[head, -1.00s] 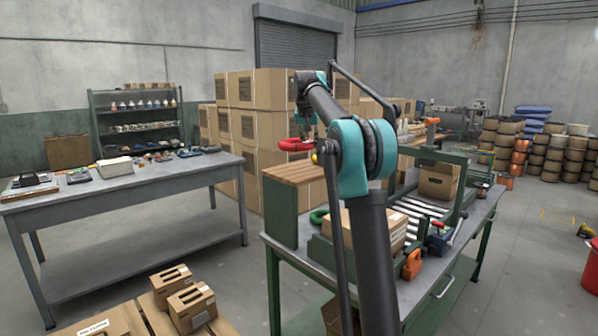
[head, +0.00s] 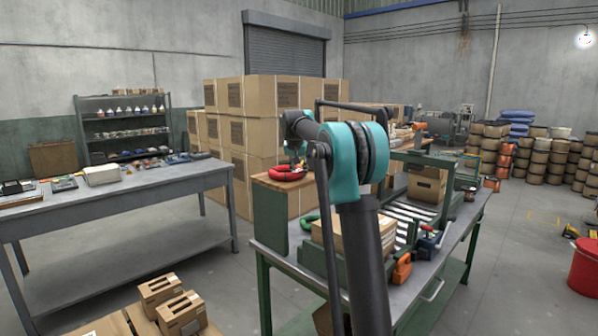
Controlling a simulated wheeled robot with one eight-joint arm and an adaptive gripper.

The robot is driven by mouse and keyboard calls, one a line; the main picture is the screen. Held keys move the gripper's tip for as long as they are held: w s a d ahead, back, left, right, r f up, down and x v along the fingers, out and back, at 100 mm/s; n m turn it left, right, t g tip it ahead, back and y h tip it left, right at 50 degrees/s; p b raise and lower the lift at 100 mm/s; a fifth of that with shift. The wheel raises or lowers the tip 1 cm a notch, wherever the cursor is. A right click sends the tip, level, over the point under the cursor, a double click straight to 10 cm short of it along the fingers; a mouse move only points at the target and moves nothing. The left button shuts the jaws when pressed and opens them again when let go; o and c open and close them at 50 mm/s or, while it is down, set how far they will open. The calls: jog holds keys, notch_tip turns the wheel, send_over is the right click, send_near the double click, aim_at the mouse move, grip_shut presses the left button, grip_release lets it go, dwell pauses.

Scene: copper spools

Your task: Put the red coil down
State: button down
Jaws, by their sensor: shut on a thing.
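The red coil (head: 286,174) is at the wooden top (head: 300,184) of a green stand on the workbench, low over or touching it; I cannot tell which. My gripper (head: 292,164) is small in the head view, pointing down at the coil's upper side and shut on it. The fingertips are hard to make out, and my arm links cover part of the area to the right.
A green coil (head: 309,222) lies on the workbench (head: 280,248) below the stand. A cardboard box (head: 345,232) and an orange item (head: 402,268) are nearby. Stacked cartons (head: 262,120) stand behind the stand. A grey table (head: 130,190) is at left.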

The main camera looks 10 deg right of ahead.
jog(key=c, duration=1.1)
grip_release()
jog(key=shift+c, duration=0.2)
jog(key=shift+f, duration=0.1)
jog(key=shift+f, duration=0.1)
jog(key=v, duration=1.7)
jog(key=shift+a, duration=0.4)
